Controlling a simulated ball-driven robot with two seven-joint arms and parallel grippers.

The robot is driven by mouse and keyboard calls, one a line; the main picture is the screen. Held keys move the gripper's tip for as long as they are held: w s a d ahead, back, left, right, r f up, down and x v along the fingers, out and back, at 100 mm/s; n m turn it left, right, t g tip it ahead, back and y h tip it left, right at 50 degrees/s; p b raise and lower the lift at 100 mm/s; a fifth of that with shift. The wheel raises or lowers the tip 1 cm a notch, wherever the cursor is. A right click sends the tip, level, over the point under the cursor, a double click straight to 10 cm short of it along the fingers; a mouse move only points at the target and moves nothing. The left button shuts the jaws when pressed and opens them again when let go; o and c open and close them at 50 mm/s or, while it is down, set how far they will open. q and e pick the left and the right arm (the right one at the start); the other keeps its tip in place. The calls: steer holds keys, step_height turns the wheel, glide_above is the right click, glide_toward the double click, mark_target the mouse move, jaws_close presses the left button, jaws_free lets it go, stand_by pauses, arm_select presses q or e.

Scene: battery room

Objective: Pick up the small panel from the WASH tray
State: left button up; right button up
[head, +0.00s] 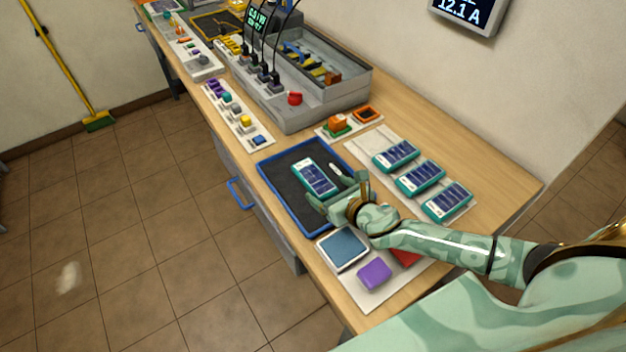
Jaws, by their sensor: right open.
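A small panel (315,177) with dark blue cells and a teal-and-white frame lies flat in a blue-rimmed tray (275,190) with a dark floor. I can read no WASH label on this tray. My right gripper (325,186) is open at the near right end of the panel, its fingers spread to either side of that end. I cannot tell whether they touch it. The panel's near end is partly hidden by the gripper. My left gripper is not in view.
Several similar panels (420,178) lie on a white board right of the tray. A blue pad (343,249) and a purple block (374,273) lie nearer me. A grey charging unit (310,115) with cables stands behind. Bare wood shows along the right side.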

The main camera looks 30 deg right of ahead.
mark_target(319, 182)
steer(key=b+x, duration=0.1)
steer(key=x, duration=0.4)
steer(key=shift+w+f, duration=0.1)
steer(key=shift+w, duration=0.25)
steer(key=shift+s, duration=0.1)
steer(key=c, duration=1.2)
